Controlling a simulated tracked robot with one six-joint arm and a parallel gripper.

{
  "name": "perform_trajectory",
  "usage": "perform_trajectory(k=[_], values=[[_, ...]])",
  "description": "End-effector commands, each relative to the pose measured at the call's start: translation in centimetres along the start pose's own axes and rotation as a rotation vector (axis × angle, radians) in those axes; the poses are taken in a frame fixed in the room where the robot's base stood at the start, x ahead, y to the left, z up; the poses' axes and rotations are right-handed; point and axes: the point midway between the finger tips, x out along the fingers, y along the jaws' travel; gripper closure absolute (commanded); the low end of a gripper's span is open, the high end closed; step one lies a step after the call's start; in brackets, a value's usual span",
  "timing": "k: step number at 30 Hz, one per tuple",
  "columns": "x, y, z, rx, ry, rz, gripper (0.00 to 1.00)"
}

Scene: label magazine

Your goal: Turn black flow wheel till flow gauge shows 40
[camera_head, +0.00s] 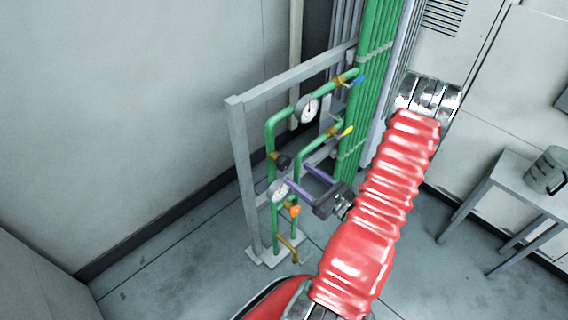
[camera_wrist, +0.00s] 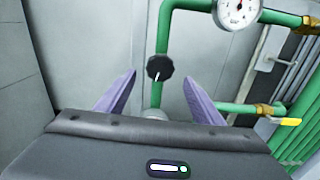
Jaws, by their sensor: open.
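The black wheel (camera_wrist: 160,67) with a white mark is on a green vertical pipe, near the middle of the wrist view. It also shows in the head view (camera_head: 283,161). My gripper (camera_wrist: 160,78) is open, its purple fingers pointing toward the wheel, one on each side in the picture. In the head view my gripper (camera_head: 295,173) appears apart from the wheel. A white round gauge (camera_wrist: 238,11) is at upper right, partly cut off; it also shows in the head view (camera_head: 308,110). A lower gauge (camera_head: 278,191) sits below the wheel. Neither reading is legible.
A grey frame (camera_head: 242,180) carries the green pipes. An orange knob (camera_head: 294,211), a blue-handled valve (camera_head: 358,80) and a yellow-handled valve (camera_head: 348,131) are nearby. A grey table (camera_head: 515,180) with a canister (camera_head: 546,170) stands at right. Floor left of the frame is clear.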

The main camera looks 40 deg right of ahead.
Motion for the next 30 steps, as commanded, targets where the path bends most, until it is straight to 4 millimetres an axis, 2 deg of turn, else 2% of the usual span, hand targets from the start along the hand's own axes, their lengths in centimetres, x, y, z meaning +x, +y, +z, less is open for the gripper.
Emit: perform_trajectory(k=[18,24,30], values=[[6.9,0.1,0.0,-0.001,0.0,0.003,0.39],[8.2,0.0,0.0,0.0,0.0,0.001,0.39],[8.4,0.0,0.0,0.001,0.0,0.0,0.39]])
